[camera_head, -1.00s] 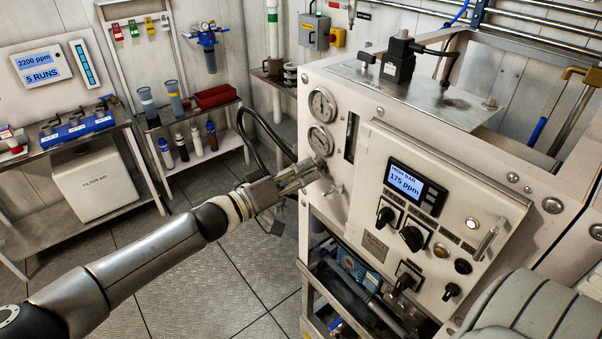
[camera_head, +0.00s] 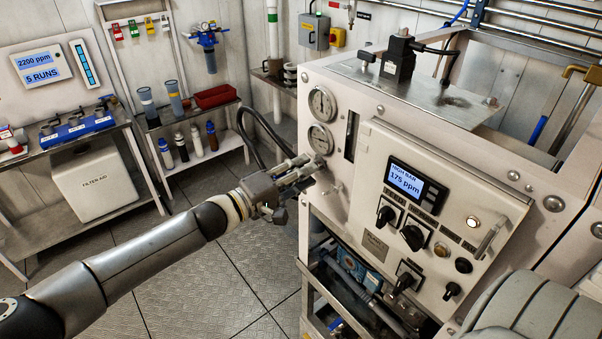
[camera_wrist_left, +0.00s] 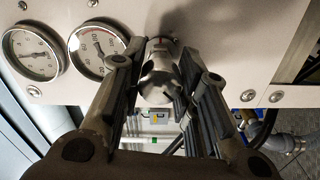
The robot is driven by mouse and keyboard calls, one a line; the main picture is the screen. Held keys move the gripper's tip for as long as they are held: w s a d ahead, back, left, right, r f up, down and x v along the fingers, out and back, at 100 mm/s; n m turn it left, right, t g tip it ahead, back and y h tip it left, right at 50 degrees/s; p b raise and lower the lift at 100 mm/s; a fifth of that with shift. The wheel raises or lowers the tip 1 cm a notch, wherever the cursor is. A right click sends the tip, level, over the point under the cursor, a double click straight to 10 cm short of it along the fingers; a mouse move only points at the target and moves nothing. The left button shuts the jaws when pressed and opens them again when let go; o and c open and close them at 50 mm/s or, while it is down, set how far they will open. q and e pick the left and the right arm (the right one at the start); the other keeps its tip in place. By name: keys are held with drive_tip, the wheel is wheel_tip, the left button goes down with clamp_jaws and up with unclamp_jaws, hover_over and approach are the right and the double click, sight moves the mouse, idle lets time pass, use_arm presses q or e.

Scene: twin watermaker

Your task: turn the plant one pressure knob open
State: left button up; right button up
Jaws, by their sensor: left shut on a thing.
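The pressure knob (camera_wrist_left: 160,75) is a grey metal lobed knob on the pale front panel of the watermaker (camera_head: 350,190). In the left wrist view it sits between the fingers of my left gripper (camera_wrist_left: 160,90), which is shut on it. In the head view my left gripper (camera_head: 312,168) reaches the panel's left edge just below the two gauges, and its fingers hide most of the knob. The upper gauge (camera_head: 322,104) and lower gauge (camera_head: 320,139) are round with white faces. My right gripper is not in view.
A display (camera_head: 405,184) reading 175 ppm and several black knobs, including a large one (camera_head: 411,238), are on the raised panel to the right. Shelves with bottles (camera_head: 196,140) stand at the back left; the floor between is clear.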

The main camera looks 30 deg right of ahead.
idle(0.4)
use_arm(q)
drive_tip(key=o, duration=1)
drive_tip(key=shift+o, duration=0.2)
drive_tip(key=a, duration=1.2)
drive_tip(key=shift+s, duration=0.45)
